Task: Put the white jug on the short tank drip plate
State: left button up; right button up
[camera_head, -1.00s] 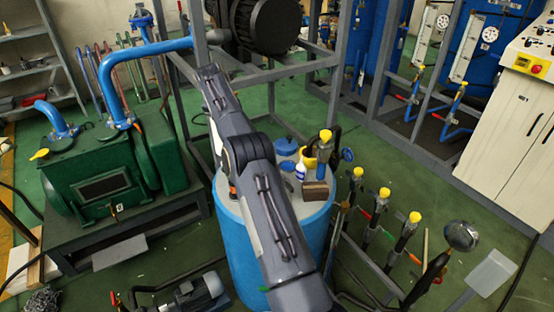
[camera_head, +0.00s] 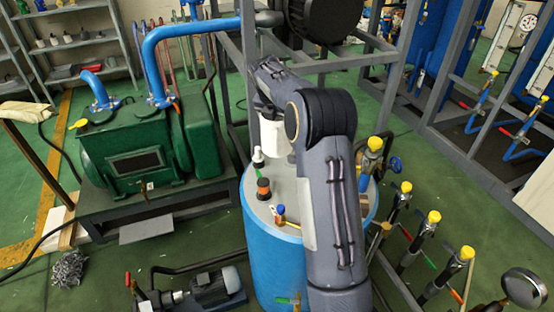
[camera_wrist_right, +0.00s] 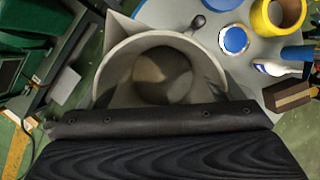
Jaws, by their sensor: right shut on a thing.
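The white jug (camera_head: 272,134) hangs upright from my right gripper (camera_head: 262,104), in front of the grey frame and over the back of the blue drum's top in the head view. In the right wrist view I look down into the open jug (camera_wrist_right: 160,75), which appears empty. A dark finger (camera_wrist_right: 160,120) lies across its near side, and the grip is partly hidden. My right arm covers part of the drum top. I cannot clearly pick out the short tank drip plate. My left gripper is not in view.
The blue drum (camera_head: 268,262) carries small bottles, including an orange-and-black one (camera_head: 263,188). Blue and yellow tape rolls (camera_wrist_right: 278,14) show in the wrist view. Yellow-capped valves (camera_head: 433,217) stand at right, a green machine (camera_head: 135,150) at left. Grey frame posts stand close behind.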

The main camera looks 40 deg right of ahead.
aim_at(277, 144)
jog(key=s+a+f, duration=0.2)
jog(key=f, duration=0.1)
jog(key=s+a+f, duration=0.1)
jog(key=f, duration=0.1)
jog(key=shift+s+a+f, duration=0.25)
jog(key=shift+s+a, duration=0.1)
jog(key=shift+s, duration=0.05)
jog(key=f, duration=0.3)
jog(key=shift+s+a, duration=0.25)
jog(key=shift+s+a+f, duration=0.1)
jog(key=shift+s+f, duration=0.1)
jog(key=shift+f, duration=0.35)
jog(key=shift+c, duration=1.2)
jog(key=o, duration=1.1)
jog(key=shift+f, duration=0.1)
jog(key=shift+o, duration=1.2)
jog(key=shift+a, duration=0.1)
